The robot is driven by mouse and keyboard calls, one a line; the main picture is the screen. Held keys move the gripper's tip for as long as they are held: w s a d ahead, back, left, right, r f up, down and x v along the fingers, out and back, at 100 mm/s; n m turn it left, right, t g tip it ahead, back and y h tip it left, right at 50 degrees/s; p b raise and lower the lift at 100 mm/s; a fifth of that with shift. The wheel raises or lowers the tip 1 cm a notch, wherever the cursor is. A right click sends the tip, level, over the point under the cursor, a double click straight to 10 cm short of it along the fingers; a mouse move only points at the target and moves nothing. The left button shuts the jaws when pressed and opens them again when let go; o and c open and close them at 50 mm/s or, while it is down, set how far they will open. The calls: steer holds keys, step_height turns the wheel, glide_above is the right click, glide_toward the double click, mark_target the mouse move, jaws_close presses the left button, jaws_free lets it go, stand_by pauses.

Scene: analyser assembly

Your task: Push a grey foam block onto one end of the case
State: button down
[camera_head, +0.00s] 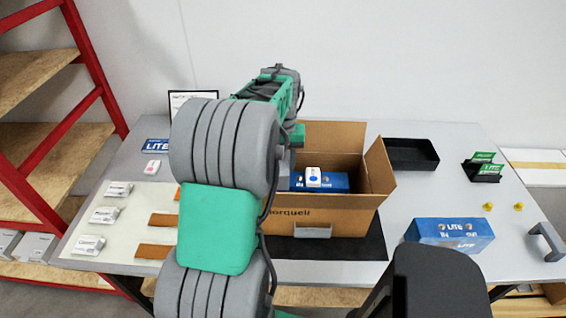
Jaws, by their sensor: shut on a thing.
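A grey foam block (312,231) appears to sit on the dark mat against the front of the open carton. A second grey U-shaped block (546,242) stands at the right end of the table. A blue printed case (338,182) lies inside the carton, with a white module with a blue dot (313,177) by its left part. My gripper (285,160) reaches down at the carton's left side. Its fingertips are mostly hidden by my arm. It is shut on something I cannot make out.
The cardboard carton (377,165) has its flaps open, standing on the dark mat (368,245). A blue LITE box (450,232), a black tray (411,152), green cards (483,163) and yellow pieces stand right. Grey-white packets (104,214) and brown strips lie left.

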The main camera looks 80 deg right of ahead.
steer(key=shift+f+b, duration=1.05)
steer(key=shift+f, duration=0.95)
stand_by(1.5)
steer(key=c, duration=0.9)
jaws_free()
steer(key=shift+a+f, duration=0.1)
steer(key=shift+o, duration=0.2)
steer(key=shift+r+p, duration=2.6)
steer(key=shift+r, duration=1.1)
steer(key=shift+c, duration=0.3)
